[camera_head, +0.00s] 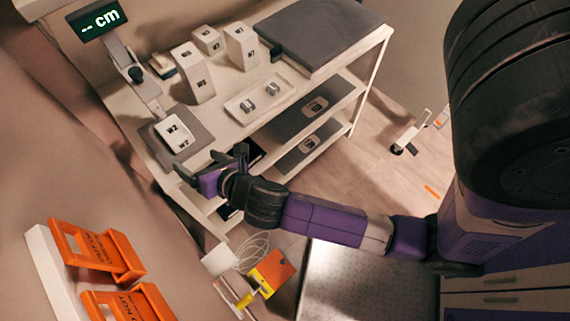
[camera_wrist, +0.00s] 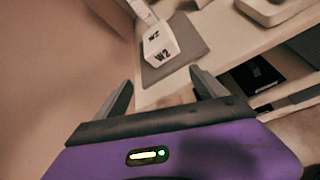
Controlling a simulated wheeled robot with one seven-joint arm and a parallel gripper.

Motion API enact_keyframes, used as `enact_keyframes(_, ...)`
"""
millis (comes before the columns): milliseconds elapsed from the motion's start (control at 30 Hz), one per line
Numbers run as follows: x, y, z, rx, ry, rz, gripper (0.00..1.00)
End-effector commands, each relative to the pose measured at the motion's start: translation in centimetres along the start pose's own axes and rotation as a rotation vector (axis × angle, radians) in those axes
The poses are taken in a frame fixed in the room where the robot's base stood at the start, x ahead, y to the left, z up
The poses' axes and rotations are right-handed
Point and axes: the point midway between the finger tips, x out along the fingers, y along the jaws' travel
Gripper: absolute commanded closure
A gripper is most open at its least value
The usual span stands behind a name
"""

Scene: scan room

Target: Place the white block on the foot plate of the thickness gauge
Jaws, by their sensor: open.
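The white block marked W2 (camera_head: 174,134) rests on the grey foot plate (camera_head: 202,136) of the thickness gauge (camera_head: 128,65), at the left end of the white bench. The gauge's display (camera_head: 97,18) shows dashes and "cm". In the wrist view the block (camera_wrist: 160,46) sits on the grey plate (camera_wrist: 160,73) at the foot of the gauge's column. My gripper (camera_head: 212,163) is open and empty, just off the bench's front edge. In the wrist view its two fingers (camera_wrist: 160,80) are spread apart, with the block ahead and clear of them.
White blocks, one marked W5 (camera_head: 196,76), stand farther along the bench. A white tray (camera_head: 260,97) with small metal pieces and a dark grey slab (camera_head: 318,36) lie to the right. Shelves (camera_head: 312,105) sit below. Orange brackets (camera_head: 96,252) are at lower left.

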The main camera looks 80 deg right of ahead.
Motion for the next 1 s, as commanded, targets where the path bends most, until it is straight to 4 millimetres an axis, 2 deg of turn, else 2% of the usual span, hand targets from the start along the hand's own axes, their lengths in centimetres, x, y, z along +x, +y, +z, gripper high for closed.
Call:
enact_keyframes(33,-2.0,-0.8,-1.5,0.133,0.037,0.03,0.18)
enact_keyframes(100,-4.7,-1.1,-2.9,0.346,0.086,0.073,0.18)
enact_keyframes(300,-12.6,-1.7,-4.9,0.978,0.242,0.141,0.18)
enact_keyframes(467,-19.0,-1.8,-4.3,1.5,0.367,0.142,0.18)
enact_keyframes(600,-23.8,-1.7,-2.5,1.933,0.461,0.115,0.18)
enact_keyframes(700,-26.3,-1.6,-1.0,2.179,0.509,0.096,0.18)
enact_keyframes(800,-27.8,-1.5,0.1,2.346,0.54,0.082,0.18)
enact_keyframes(1000,-28.8,-1.5,1.0,2.467,0.561,0.07,0.18)
